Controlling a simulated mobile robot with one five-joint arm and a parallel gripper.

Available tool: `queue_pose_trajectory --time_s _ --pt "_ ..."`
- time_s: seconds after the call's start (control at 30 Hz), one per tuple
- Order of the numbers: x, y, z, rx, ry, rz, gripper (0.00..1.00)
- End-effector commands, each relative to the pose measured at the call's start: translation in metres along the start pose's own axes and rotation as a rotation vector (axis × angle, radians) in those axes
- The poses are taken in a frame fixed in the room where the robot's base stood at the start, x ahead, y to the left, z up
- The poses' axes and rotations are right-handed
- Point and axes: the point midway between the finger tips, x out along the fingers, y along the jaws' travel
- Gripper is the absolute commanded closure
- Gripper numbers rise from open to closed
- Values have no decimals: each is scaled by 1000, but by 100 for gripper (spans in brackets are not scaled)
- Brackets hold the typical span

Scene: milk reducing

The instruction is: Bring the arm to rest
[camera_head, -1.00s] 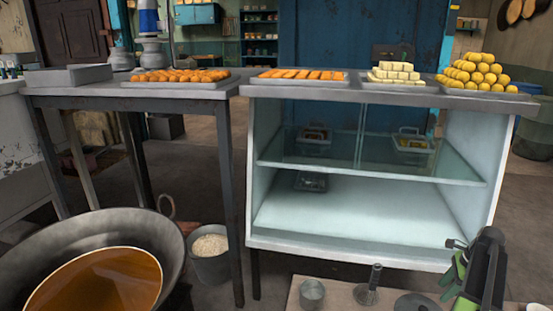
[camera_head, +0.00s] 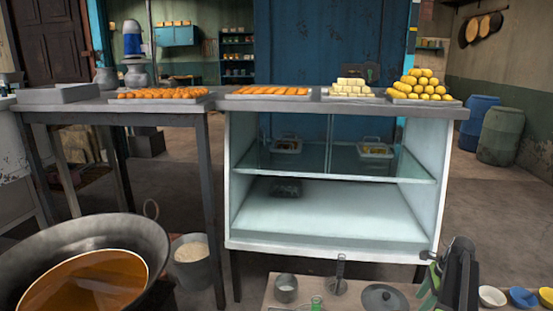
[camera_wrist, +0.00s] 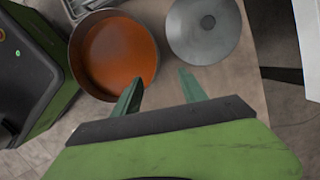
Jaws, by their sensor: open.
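My gripper (camera_wrist: 160,88) is open in the wrist view, its two green fingers apart with nothing between them. The left finger overlaps the edge of a round pan (camera_wrist: 112,52) with an orange-brown inside; I cannot tell whether they touch. A grey round lid (camera_wrist: 207,28) lies just beyond the right finger. In the head view my dark and green arm (camera_head: 458,278) is folded at the lower right, in front of the low table; its fingertips are hard to make out there.
The low table (camera_head: 335,303) holds a metal cup (camera_head: 286,288), a lid (camera_head: 384,298) and small bowls (camera_head: 491,297). A glass-shelved cabinet (camera_head: 330,215) with trays of sweets stands behind. A large oil wok (camera_head: 90,270) is at left. Open floor lies right of the cabinet.

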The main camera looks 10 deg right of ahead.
Motion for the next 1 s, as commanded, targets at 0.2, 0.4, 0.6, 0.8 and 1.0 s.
queue_pose_trajectory --time_s 0.2,0.4,0.6,0.8,1.0 --pt "16 -10 58 -83 0 23 50" --pt "37 -7 131 -189 3 53 50" --pt "68 26 241 -370 24 100 50" --pt "105 105 360 -772 70 155 50" --pt "125 190 424 -1260 113 200 50"
